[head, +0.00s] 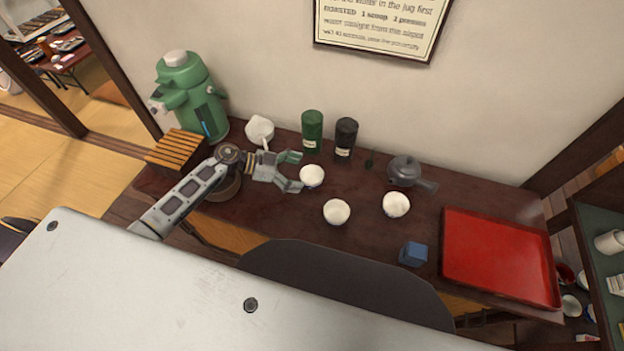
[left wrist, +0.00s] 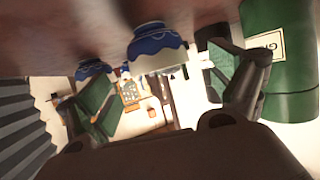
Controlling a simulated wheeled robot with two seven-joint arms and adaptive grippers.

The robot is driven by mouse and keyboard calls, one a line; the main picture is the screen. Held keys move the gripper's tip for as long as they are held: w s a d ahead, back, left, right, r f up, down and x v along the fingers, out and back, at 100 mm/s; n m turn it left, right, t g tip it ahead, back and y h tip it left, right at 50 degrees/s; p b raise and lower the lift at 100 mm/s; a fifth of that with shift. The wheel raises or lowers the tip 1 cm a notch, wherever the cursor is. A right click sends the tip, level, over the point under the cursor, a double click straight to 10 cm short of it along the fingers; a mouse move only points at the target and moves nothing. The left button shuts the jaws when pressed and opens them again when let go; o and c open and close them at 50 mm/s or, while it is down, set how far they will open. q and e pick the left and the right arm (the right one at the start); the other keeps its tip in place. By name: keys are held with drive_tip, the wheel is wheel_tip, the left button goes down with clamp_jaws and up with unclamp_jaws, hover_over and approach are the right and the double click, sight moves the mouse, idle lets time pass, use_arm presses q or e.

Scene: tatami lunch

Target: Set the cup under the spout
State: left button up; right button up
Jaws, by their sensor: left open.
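Three small white cups stand on the dark wooden counter (head: 270,215). The nearest cup (head: 312,176) is just beyond my left gripper's fingertips (head: 297,172); the others are the front cup (head: 337,212) and the right cup (head: 396,205). My left gripper is open and empty, low over the counter. In the left wrist view, which looks upside down, a blue-patterned cup (left wrist: 157,50) shows ahead between the open fingers, apart from them. A green air pot (head: 188,95) with its spout (head: 157,106) stands at the back left, beside a slatted wooden stand (head: 178,149). My right gripper is out of view.
A green canister (head: 312,132) and a black canister (head: 346,139) stand behind the nearest cup. The front middle is fairly clear.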

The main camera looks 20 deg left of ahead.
sight(322, 177)
use_arm(q)
drive_tip(key=shift+d, duration=0.1)
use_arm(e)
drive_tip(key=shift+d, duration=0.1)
use_arm(q)
drive_tip(key=shift+x, duration=2.55)
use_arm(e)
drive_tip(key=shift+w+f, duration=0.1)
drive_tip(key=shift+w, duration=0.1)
use_arm(q)
drive_tip(key=shift+s, duration=0.1)
drive_tip(key=shift+c, duration=0.3)
drive_tip(key=c, duration=1.2)
wheel_tip(322, 177, up, 10)
drive_tip(key=p, duration=0.1)
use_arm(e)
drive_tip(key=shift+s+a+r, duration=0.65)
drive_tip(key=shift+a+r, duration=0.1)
